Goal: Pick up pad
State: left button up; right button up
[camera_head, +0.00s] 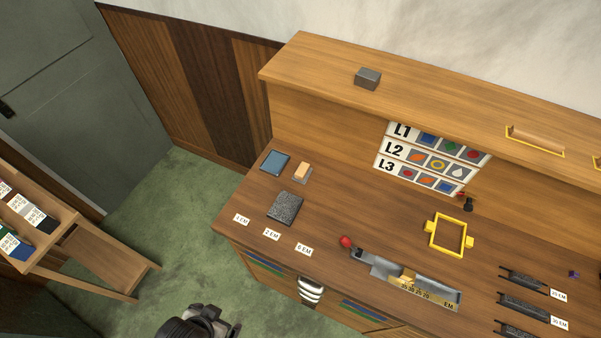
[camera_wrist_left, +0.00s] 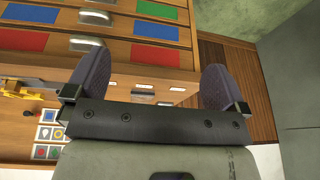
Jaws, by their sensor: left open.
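Several flat things lie at the left end of the wooden desk, and I cannot tell for sure which is the pad. One is a dark speckled slab (camera_head: 286,207). Behind it lies a thin blue rectangle with a dark border (camera_head: 275,161). Beside that is a small orange-tan block on a grey base (camera_head: 302,172). My left gripper (camera_head: 205,322) is low in front of the desk, at the bottom edge of the head view, away from all three. Its fingers (camera_wrist_left: 157,70) are spread and empty in the left wrist view. My right gripper is not in view.
Desk drawers with coloured fronts (camera_wrist_left: 157,54) face my left wrist. The desk (camera_head: 232,221) also holds a metal trough (camera_head: 385,268), a red knob (camera_head: 346,241) and a yellow frame (camera_head: 448,234). A slanted wooden rack (camera_head: 110,262) stands at left. Green floor lies between.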

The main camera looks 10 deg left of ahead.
pick_arm(q)
jog(key=shift+d, duration=0.15)
jog(key=c, duration=0.7)
